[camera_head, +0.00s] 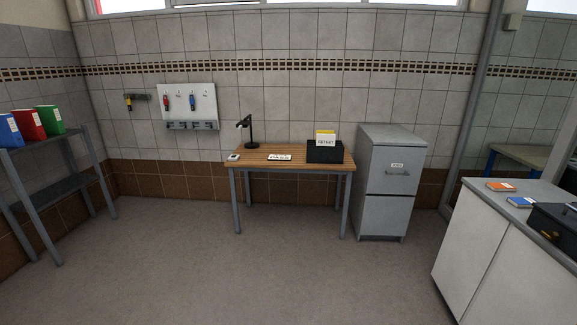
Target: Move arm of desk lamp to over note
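A black desk lamp (251,130) stands at the back left of a wooden-topped table (207,158) by the far wall. Its upright post rises from a round base, and its short arm and head point to the left and forward. A small white card with dark marks (280,157) lies flat on the table, right of the lamp base. A small pale item (233,157) lies at the table's left end. I cannot tell which of these is the note. The lamp head is not over the white card. Neither of my grippers is in view.
A black box (324,153) with yellow and white cards stands at the table's right end. A grey filing cabinet (387,205) stands right of the table. A shelf with binders (29,123) is at left, a white counter (478,245) at right. The floor (230,275) between is clear.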

